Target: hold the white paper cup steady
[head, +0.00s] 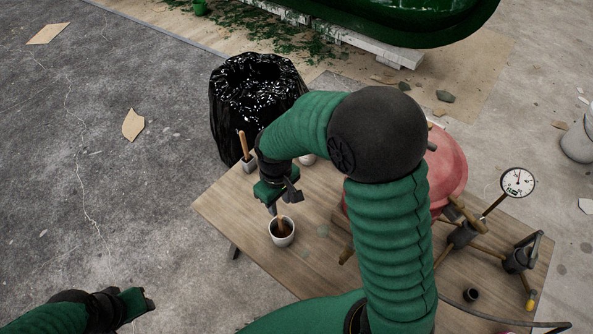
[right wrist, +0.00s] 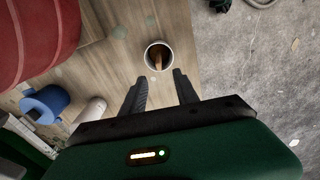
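A white paper cup (head: 273,239) stands upright on the wooden table, with dark brown contents and a wooden stick in it. It also shows in the right wrist view (right wrist: 147,61), just beyond the fingertips. My right gripper (head: 273,208) is above the cup on its far side, pointing down. In the right wrist view my right gripper (right wrist: 159,75) has its fingers apart with nothing between them, the cup centred ahead of the gap. My left gripper (head: 145,301) is low at the left, over the floor and away from the table; its fingers are too unclear to judge.
The wooden table (head: 225,206) has a red rounded vessel (head: 449,165) and a dial gauge (head: 517,182) on the right. Another small cup with a stick (head: 246,152) stands at the back left edge. A black bin bag (head: 235,100) stands behind. The table left of the cup is clear.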

